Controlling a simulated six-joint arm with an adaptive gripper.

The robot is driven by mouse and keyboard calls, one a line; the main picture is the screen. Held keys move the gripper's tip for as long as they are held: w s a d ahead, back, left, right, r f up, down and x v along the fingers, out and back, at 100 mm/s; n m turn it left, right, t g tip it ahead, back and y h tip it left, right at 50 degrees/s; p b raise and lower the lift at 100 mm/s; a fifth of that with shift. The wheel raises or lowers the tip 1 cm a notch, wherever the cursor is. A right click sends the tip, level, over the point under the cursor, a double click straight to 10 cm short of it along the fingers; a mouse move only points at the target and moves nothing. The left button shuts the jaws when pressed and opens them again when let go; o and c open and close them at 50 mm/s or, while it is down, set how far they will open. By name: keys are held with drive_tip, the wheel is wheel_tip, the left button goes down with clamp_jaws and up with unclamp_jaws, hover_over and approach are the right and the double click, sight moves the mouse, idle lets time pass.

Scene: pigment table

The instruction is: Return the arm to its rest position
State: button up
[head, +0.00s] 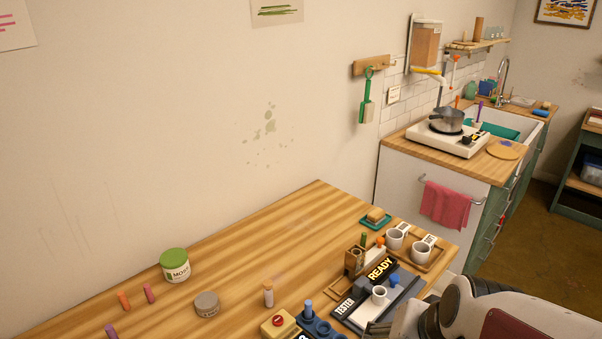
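My arm (480,310) enters at the lower right corner in the head view, over the front right part of the wooden table (270,235). Dark parts at its left end, by my gripper (380,328), show at the bottom edge beside the tester board. Most of the gripper is cut off or hidden, so I cannot tell whether it is open or holds anything. A black and white tester board (352,312) with a white cup (379,296) and a blue-topped piece (394,280) lies just left of my arm.
Behind the board are a tray with two white cups (394,240), a wooden holder (354,261) and a sponge on a green dish (375,217). Left are a green-lidded jar (174,266), a grey tin (207,305) and a red-button box (278,322). The table's back middle is clear.

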drive_tip(key=s+r+n+h, duration=0.1)
drive_tip(key=s+r+n, duration=0.3)
drive_tip(key=s+r, duration=0.3)
drive_tip(key=shift+s+d, duration=0.45)
drive_tip(key=shift+s, duration=1.55)
drive_tip(key=o, duration=1.1)
drive_tip(key=shift+d, duration=0.1)
